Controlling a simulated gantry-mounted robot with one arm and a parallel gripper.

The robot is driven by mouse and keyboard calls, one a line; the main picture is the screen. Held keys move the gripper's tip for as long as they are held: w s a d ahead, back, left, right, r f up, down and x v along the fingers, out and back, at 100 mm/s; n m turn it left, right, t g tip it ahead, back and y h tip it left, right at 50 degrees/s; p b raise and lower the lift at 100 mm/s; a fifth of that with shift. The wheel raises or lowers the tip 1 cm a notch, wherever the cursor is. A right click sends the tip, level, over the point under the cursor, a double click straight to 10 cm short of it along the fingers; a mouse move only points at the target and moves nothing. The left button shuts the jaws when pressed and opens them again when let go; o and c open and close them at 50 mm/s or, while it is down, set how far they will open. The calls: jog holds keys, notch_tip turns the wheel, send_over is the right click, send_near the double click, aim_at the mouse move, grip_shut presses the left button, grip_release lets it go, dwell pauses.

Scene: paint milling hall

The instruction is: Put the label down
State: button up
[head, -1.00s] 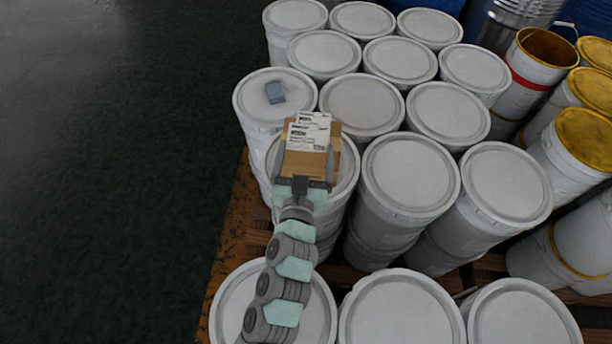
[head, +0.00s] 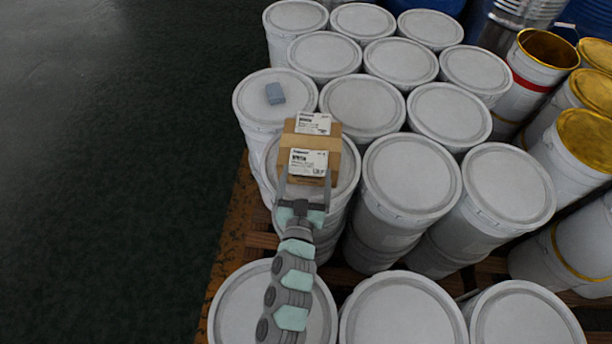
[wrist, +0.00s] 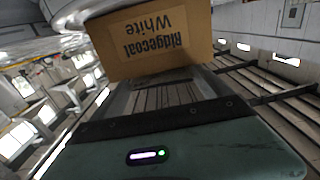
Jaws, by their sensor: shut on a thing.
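A brown cardboard carton (head: 334,150) is above a white drum lid in the head view. One white printed label (head: 313,123) is at its far end and another white label (head: 308,162) is nearer to me. I cannot tell whether this is one carton or two close together. My gripper (head: 308,176) is shut on the carton from the near side. In the wrist view the carton (wrist: 125,55) sits at the fingertips, and its face reads "Ridgecoat White" upside down. No white label shows there. Whether the carton touches the lid is unclear.
A small blue-grey block (head: 275,93) lies on the drum lid (head: 250,105) beyond the carton. White lidded drums stand close together on a wooden pallet (head: 231,245). Gold-topped drums (head: 585,133) stand at the right. The dark floor (head: 110,180) at left is clear.

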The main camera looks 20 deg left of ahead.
jog(key=shift+f, duration=0.3)
jog(key=o, duration=1.1)
jog(key=shift+c, duration=0.2)
jog(key=shift+r, duration=0.1)
jog(key=v, duration=1.1)
